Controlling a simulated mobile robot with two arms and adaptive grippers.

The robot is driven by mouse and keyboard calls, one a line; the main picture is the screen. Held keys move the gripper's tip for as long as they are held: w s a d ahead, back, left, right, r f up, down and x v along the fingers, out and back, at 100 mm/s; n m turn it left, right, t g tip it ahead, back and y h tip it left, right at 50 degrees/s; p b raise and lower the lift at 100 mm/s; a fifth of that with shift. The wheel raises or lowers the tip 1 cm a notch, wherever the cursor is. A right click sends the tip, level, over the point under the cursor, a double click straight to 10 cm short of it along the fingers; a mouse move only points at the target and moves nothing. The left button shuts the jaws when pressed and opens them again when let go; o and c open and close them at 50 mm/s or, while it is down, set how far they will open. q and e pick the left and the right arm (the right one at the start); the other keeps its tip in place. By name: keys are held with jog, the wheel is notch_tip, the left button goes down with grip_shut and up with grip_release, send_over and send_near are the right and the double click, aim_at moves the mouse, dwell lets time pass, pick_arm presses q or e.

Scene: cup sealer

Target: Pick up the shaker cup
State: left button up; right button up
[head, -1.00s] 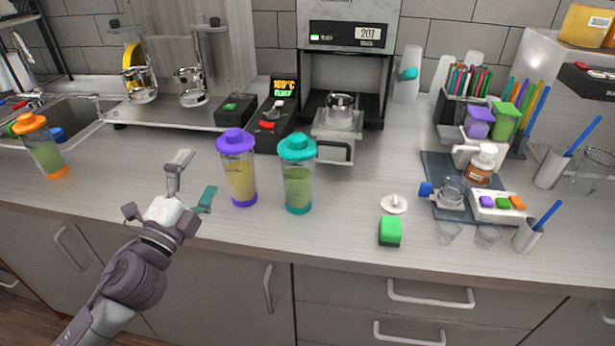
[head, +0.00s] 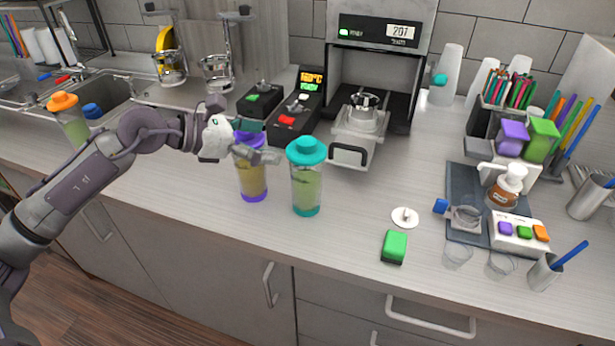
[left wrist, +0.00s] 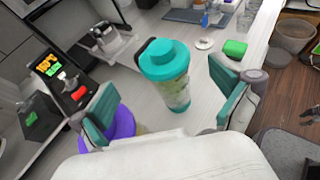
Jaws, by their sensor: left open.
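Three shaker cups stand upright on the counter. The teal-lidded shaker cup (head: 306,178) holds green contents; it also shows in the left wrist view (left wrist: 172,82), ahead and between the two fingers. The purple-lidded shaker cup (head: 252,178) stands just left of it, its lid partly hidden by my left gripper (head: 267,141). In the left wrist view the purple cup (left wrist: 124,122) is partly behind the left finger. An orange-lidded shaker cup (head: 70,118) stands far left, near the sink. My left gripper (left wrist: 165,95) is open and empty. My right gripper is not in view.
The sealing machine (head: 375,85) and the box with a lit display (head: 300,105) stand behind the cups. A green block (head: 395,247) and a white disc (head: 405,217) lie to the right. The counter in front of the teal cup is clear.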

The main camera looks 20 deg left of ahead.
aim_at(297, 143)
pick_arm(q)
jog(key=x, duration=0.2)
jog(key=shift+w+d+p, duration=0.3)
jog(key=shift+d+p, duration=0.05)
jog(key=shift+w+d+f, duration=0.15)
jog(key=shift+d, duration=0.1)
jog(key=shift+w+d, duration=0.1)
jog(key=p+x, duration=0.3)
jog(key=x, duration=0.1)
jog(key=shift+w+d, duration=0.15)
jog(key=shift+d, duration=0.1)
jog(key=shift+w+d+f, duration=0.15)
jog(key=shift+f, duration=0.15)
jog(key=shift+c, duration=0.7)
jog(key=c, duration=1.3)
jog(key=shift+c, duration=1.3)
jog(key=shift+r, duration=0.1)
